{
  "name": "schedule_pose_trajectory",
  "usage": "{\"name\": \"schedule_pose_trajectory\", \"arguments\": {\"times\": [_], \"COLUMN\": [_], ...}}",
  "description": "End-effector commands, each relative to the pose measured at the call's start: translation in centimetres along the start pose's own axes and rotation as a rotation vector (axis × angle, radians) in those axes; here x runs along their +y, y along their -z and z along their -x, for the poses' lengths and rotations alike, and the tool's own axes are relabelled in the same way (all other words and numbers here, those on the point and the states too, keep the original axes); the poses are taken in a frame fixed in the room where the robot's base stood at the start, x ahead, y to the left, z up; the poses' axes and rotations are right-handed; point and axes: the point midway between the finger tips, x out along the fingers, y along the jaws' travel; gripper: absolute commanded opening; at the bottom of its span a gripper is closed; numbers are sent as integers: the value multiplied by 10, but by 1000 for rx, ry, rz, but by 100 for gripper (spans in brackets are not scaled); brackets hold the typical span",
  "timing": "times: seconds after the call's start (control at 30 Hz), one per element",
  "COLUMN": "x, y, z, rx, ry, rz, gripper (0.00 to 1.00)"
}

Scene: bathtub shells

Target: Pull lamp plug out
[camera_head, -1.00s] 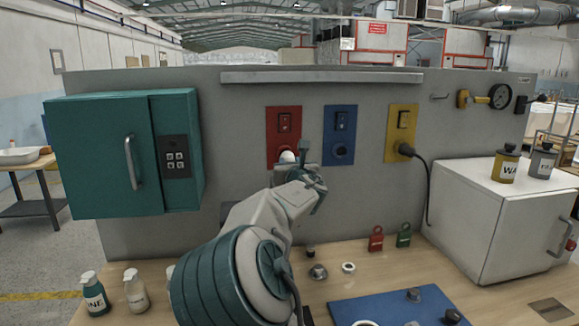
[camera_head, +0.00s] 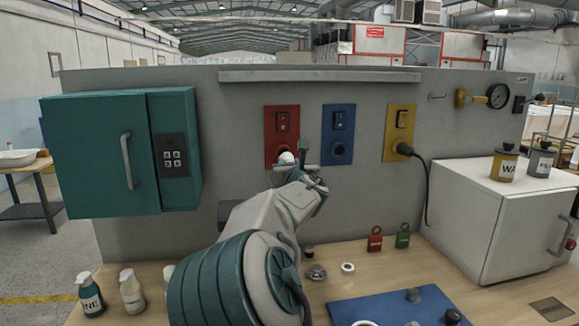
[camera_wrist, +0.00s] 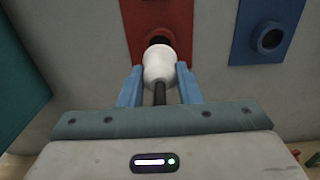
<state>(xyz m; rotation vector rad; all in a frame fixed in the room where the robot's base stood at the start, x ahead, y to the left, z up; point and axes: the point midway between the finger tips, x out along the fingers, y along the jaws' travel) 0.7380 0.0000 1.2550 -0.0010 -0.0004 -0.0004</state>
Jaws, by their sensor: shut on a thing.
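The white lamp plug (camera_wrist: 158,66) sits between the two blue fingers of my gripper (camera_wrist: 159,72) in the wrist view. A dark cord or stem shows below it. The gripper is shut on the plug. The plug is in front of the red socket panel (camera_wrist: 136,20), just below its dark round hole (camera_wrist: 160,41). Whether its tip is clear of the hole cannot be told for sure. In the head view the white plug (camera_head: 286,157) shows beside my gripper (camera_head: 297,158), with the dark hole of the red panel (camera_head: 283,119) just above it.
A blue socket panel (camera_head: 338,134) is to the right, then a yellow panel (camera_head: 400,131) with a black plug and cable (camera_head: 428,185). A teal cabinet (camera_head: 90,160) is at left, a white box (camera_head: 490,215) at right. Bottles, padlocks and a blue mat (camera_head: 385,308) are on the table.

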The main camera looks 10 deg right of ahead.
Motion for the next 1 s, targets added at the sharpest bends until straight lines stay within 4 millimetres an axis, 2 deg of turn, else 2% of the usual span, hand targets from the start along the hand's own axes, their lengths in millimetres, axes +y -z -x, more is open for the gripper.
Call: {"name": "schedule_pose_trajectory", "arguments": {"times": [0.7, 1.0], "x": [1, 0], "y": [2, 0], "z": [43, 48], "rx": [-2, 0], "ry": [-1, 0], "rz": [-3, -1], "gripper": [8, 8]}}
